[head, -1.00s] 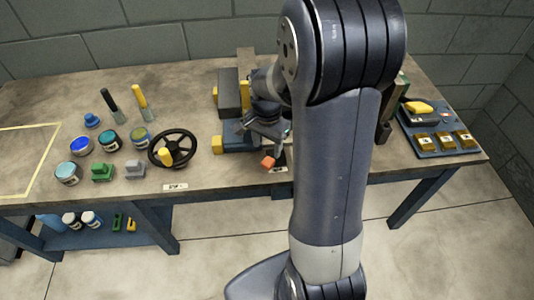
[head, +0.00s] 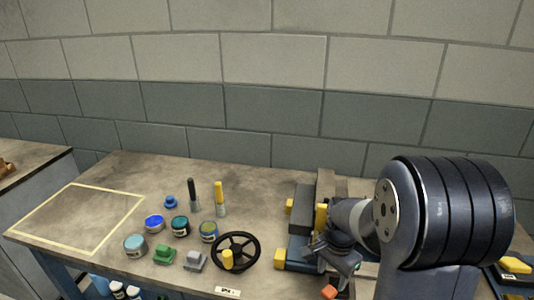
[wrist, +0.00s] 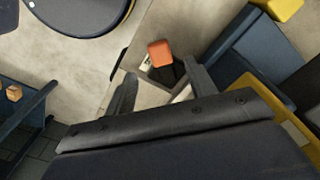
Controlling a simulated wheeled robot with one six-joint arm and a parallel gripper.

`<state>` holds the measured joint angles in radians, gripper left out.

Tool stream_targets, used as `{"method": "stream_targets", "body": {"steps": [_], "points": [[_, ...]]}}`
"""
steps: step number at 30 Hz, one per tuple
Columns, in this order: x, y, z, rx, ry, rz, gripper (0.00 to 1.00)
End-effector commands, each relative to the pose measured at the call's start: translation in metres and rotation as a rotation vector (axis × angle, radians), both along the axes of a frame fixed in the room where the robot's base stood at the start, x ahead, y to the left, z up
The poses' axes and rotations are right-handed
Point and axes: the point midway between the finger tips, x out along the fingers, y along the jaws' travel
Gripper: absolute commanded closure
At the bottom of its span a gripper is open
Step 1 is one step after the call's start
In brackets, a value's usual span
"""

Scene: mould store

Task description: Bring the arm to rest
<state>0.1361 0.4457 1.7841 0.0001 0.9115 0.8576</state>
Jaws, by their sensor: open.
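My gripper (head: 338,262) hangs low over the bench, in front of the dark blue and yellow vice-like block (head: 299,252). In the wrist view its two fingers (wrist: 160,84) stand apart, with nothing seen held between them. A small orange block (head: 329,292) lies just beyond the fingertips; it also shows in the wrist view (wrist: 160,52), near a small white label. My arm is bent, with its large dark joint at the right of the head view. It hides the right part of the bench.
The bench (head: 110,182) carries several paint tins, a black handwheel (head: 236,252), two upright handled tools and small green and grey blocks. A yellow-outlined area (head: 75,215) at left is empty. A block wall stands behind. A tray (head: 517,278) shows at far right.

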Motion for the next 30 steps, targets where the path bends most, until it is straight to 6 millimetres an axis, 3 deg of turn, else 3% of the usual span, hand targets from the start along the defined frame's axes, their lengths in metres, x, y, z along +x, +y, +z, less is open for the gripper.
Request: {"method": "stream_targets", "body": {"steps": [6,12,30], "points": [[-0.001,0.000,-0.044,0.000,0.005,0.000,0.47],[-0.001,0.000,-0.068,0.001,0.003,0.001,0.47],[0.000,0.000,-0.066,0.000,-0.001,0.014,0.47]]}}
